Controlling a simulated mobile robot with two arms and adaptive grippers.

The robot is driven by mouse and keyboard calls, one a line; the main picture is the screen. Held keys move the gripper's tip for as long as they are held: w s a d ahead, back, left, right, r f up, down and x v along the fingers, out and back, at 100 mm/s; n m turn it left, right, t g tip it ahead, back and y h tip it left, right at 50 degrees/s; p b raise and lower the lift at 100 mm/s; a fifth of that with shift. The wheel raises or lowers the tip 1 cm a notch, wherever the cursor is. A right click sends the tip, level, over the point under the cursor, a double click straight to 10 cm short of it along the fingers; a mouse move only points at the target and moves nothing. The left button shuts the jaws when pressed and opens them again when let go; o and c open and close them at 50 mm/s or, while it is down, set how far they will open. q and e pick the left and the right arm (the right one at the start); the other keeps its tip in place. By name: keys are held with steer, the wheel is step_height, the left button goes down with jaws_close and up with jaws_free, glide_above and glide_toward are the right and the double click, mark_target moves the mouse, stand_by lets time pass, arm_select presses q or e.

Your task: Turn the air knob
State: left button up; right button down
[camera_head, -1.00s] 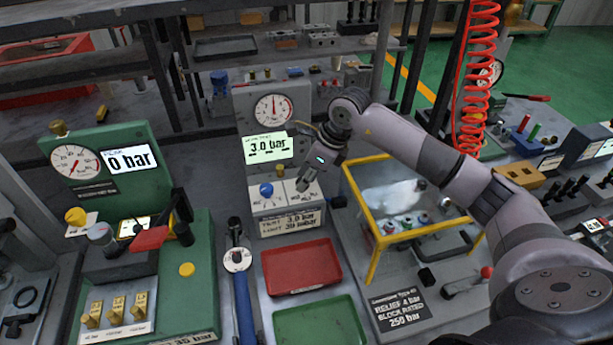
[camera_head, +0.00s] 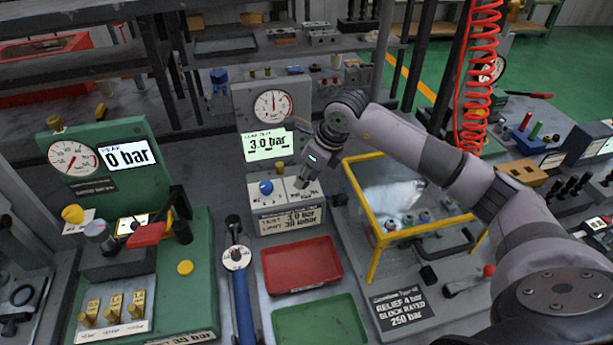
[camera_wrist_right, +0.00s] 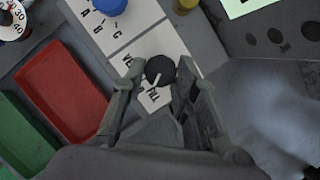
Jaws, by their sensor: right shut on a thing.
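The black air knob (camera_wrist_right: 161,69) has a pale pointer line and sits on a white label plate, beside the words "FILL" and another partly covered word. My right gripper (camera_wrist_right: 158,84) has its two fingers shut on this knob, one on each side. In the head view my right gripper (camera_head: 304,184) comes down onto the right part of the grey control box (camera_head: 285,222); it hides the knob there. A blue knob (camera_head: 266,187) is to its left on the same box, and it also shows in the wrist view (camera_wrist_right: 110,4). My left gripper is not in view.
A display (camera_head: 268,146) behind the box reads 3.0 bar, under a round gauge (camera_head: 272,104). A yellow-framed guard (camera_head: 375,236) stands close to the right. A red tray (camera_head: 300,266) and a green tray (camera_head: 320,325) lie in front. A green panel is at the left.

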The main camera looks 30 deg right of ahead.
steer(key=m+b, duration=0.1)
steer(key=m, duration=0.1)
steer(key=m+h, duration=0.1)
steer(key=m, duration=0.1)
steer(key=shift+a+t+b, duration=0.2)
steer(key=shift+t+b, duration=0.2)
steer(key=shift+m+h+b, duration=0.35)
steer(key=shift+m+h, duration=0.25)
steer(key=shift+m, duration=0.3)
steer(key=shift+r, duration=0.1)
steer(key=c, duration=1.2)
jaws_free()
steer(key=shift+c, duration=0.2)
